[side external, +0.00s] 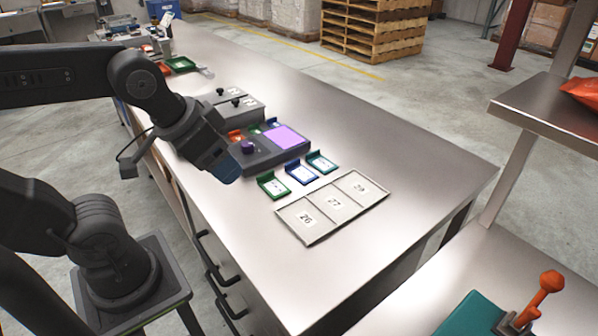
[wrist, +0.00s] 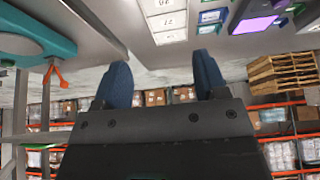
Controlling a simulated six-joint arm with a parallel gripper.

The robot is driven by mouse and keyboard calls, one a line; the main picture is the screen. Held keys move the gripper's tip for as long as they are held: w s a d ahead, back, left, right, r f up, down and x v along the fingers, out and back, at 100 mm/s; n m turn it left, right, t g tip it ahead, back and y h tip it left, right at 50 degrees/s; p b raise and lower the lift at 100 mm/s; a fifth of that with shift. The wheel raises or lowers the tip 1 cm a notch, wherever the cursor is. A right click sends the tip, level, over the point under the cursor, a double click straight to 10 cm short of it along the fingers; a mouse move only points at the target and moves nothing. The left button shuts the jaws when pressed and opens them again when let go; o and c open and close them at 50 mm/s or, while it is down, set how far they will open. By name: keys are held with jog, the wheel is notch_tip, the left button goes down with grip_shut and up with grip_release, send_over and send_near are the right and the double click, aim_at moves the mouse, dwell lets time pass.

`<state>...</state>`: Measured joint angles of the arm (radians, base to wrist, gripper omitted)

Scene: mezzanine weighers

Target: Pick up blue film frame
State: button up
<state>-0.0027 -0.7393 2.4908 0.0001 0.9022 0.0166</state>
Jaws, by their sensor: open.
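The blue film frame (side external: 301,173) lies on the steel bench, between a green frame (side external: 272,185) and a teal frame (side external: 321,162). Each has a pale label. My gripper (side external: 226,168) is above the bench's near edge, left of these frames and apart from them. In the wrist view, my gripper (wrist: 163,82) shows two blue fingers spread wide with nothing between them.
A shallow tray (side external: 313,233) with three numbered sections lies right of the frames. A dark device with a purple panel (side external: 285,137) stands behind them, with more small frames beyond. The bench's right part is clear. A side stand (side external: 550,115) rises at right.

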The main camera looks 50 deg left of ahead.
jog(key=w+a+r+m+g, duration=0.25)
jog(key=w+m, duration=0.25)
jog(key=w, duration=0.4)
jog(key=m+g, duration=0.3)
jog(key=m, duration=0.9)
send_over(296, 169)
notch_tip(296, 169, down, 13)
notch_tip(296, 169, down, 13)
jog(key=shift+f, duration=0.2)
jog(key=shift+c, duration=0.4)
jog(key=c, duration=0.5)
